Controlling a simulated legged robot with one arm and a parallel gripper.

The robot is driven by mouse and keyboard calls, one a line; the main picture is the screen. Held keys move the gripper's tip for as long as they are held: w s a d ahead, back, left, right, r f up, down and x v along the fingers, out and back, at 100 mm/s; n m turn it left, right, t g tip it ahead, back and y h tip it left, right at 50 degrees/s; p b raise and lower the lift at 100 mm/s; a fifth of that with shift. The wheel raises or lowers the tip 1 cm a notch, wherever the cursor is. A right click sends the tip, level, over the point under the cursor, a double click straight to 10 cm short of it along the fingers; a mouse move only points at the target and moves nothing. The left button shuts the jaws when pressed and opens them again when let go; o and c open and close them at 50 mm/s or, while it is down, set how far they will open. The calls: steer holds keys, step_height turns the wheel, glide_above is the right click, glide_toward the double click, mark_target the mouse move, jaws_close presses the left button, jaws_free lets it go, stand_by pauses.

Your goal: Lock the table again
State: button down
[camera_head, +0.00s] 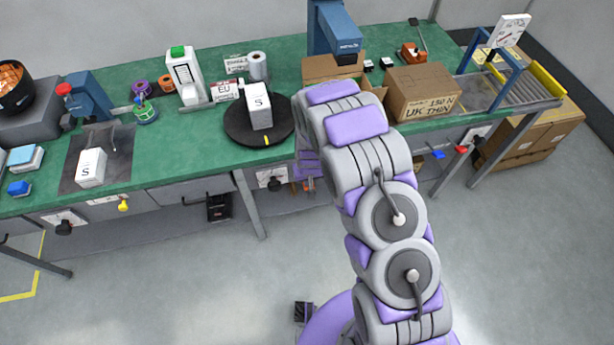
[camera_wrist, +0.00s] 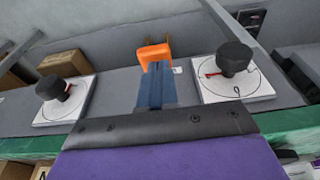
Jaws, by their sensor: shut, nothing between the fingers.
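The round black turntable (camera_head: 237,128) lies on the green bench, with a white box marked S (camera_head: 258,106) upright on it. My gripper (camera_wrist: 155,124) shows in the wrist view as a purple end with a bolted black edge; it is shut and empty. Beyond that edge a blue bar (camera_wrist: 157,86) reaches to an orange block (camera_wrist: 152,54); I cannot tell whether they touch my gripper. A black knob on a white dial plate (camera_wrist: 234,60) stands right of it, another (camera_wrist: 52,88) left. Both have red pointers. The head view hides my gripper's tip behind my arm.
The green bench (camera_head: 190,145) spans the head view. A cardboard box (camera_head: 424,92) and a blue scanner stand (camera_head: 335,32) stand on it. A yellow lever (camera_head: 123,205), a blue lever (camera_head: 438,154) and a red lever (camera_head: 461,149) sit along its front. The floor in front is mostly clear.

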steer(key=shift+s+d+f+t+y+b, duration=0.1)
steer(key=shift+s+f+t+y+b, duration=0.3)
steer(key=shift+f+t, duration=0.5)
steer(key=shift+s+f+t, duration=0.1)
steer(key=shift+s+t, duration=0.05)
steer(key=shift+t, duration=0.35)
steer(key=shift+s+d+f+b, duration=0.15)
steer(key=shift+f+b, duration=0.25)
steer(key=shift+f, duration=0.05)
steer(key=shift+r+p, duration=0.45)
steer(key=shift+r, duration=0.4)
